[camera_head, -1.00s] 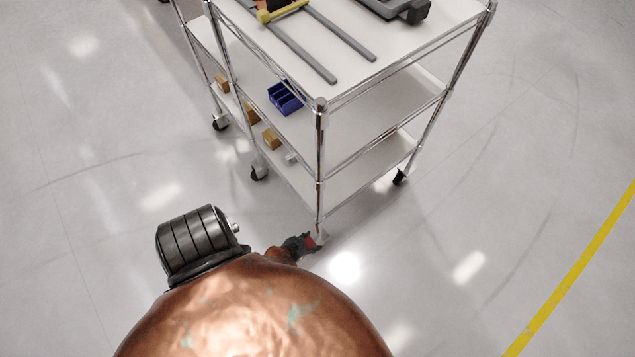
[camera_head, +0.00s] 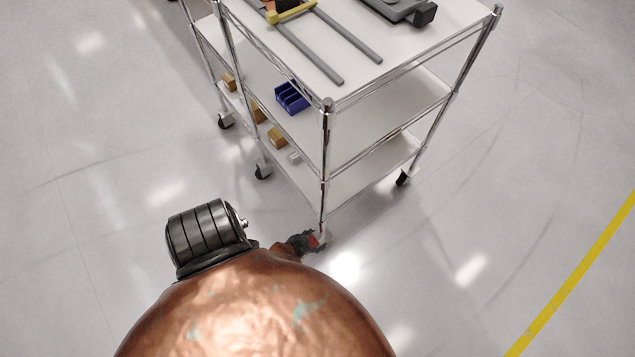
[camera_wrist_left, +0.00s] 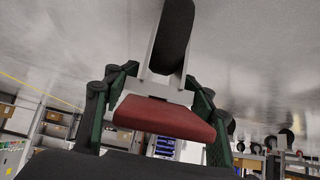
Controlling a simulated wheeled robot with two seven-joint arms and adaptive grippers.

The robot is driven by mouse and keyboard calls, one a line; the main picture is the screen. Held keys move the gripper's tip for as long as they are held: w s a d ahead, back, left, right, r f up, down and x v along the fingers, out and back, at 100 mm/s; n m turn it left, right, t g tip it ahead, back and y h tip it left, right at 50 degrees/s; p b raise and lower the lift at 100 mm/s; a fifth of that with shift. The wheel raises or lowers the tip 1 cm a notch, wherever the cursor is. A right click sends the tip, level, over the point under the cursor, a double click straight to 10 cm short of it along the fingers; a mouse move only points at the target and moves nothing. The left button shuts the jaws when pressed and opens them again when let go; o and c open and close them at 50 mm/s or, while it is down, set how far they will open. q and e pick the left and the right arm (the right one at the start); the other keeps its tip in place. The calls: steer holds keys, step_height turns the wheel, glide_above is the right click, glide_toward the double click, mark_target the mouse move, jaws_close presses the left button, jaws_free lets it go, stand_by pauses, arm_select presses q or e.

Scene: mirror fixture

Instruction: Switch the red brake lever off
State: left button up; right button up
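The red brake lever (camera_wrist_left: 165,117) is a wide, flat red piece on a caster. In the left wrist view it lies below the caster's dark wheel (camera_wrist_left: 174,35) and grey bracket. My left gripper (camera_wrist_left: 158,85) has its green and dark fingers spread, one on each side of the lever. I cannot tell whether they touch it. In the head view my left gripper (camera_head: 302,243) is small and dark at the foot of the cart's near corner post. A bit of red shows beside it, and most of that caster is hidden. My right gripper is not in view.
A wheeled cart (camera_head: 385,85) with chrome posts and white shelves stands ahead. Grey rails and a yellow-handled item lie on top; a blue bin (camera_head: 292,97) and several small boxes are below. The floor right of the cart is clear, up to a yellow line (camera_head: 570,285).

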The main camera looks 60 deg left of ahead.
arm_select(q)
steer(key=shift+o, duration=1.2)
steer(key=shift+s+d+r, duration=0.25)
steer(key=shift+s+d, duration=0.1)
steer(key=shift+s, duration=0.1)
steer(key=a+v, duration=0.1)
steer(key=v, duration=0.9)
steer(key=shift+s+d+r, duration=0.15)
steer(key=shift+d+r, duration=0.1)
steer(key=shift+r, duration=0.25)
